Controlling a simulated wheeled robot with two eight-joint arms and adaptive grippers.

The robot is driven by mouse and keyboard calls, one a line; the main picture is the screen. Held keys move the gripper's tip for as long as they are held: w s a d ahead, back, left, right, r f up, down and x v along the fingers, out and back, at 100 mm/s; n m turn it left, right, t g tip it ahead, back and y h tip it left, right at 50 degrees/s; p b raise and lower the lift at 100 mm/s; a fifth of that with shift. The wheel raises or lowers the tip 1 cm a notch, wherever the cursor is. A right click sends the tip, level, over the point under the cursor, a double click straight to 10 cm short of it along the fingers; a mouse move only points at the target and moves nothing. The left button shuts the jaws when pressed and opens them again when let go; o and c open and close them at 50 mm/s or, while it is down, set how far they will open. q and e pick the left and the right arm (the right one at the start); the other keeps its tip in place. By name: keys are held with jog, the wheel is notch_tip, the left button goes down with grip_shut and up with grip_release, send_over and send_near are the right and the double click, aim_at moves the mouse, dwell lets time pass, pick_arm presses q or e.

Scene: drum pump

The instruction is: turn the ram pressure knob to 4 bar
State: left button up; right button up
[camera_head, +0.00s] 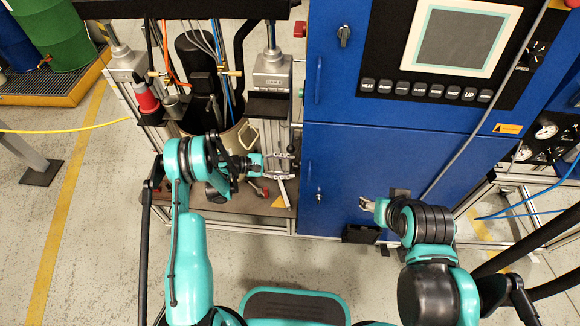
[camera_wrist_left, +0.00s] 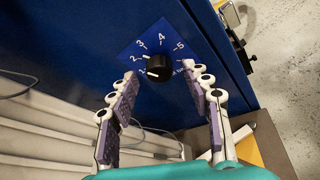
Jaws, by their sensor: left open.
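The ram pressure knob (camera_wrist_left: 159,67) is a round black knob on a blue scale plate (camera_wrist_left: 161,46) with white numbers, in the left wrist view. Its white mark points to the lower left, near the 1 at the low end. In the head view I cannot make out the knob. My left gripper (camera_wrist_left: 161,73) is open, its purple-padded fingers to the left and right of the knob, with no visible contact. In the head view, the left gripper (camera_head: 287,168) is beside the blue cabinet's left edge. My right gripper (camera_head: 364,203) is small in front of the cabinet; its opening is unclear.
The blue cabinet (camera_head: 345,165) fills the centre, with a button panel and screen (camera_head: 460,38) above. The pump frame with its grey cylinder (camera_head: 272,72) and hoses stands left of it. A green drum (camera_head: 55,30) is at the far left. Open floor lies at left.

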pick_arm(q)
jog(key=v, duration=1)
jog(key=shift+a, duration=0.35)
jog(key=shift+r, duration=0.15)
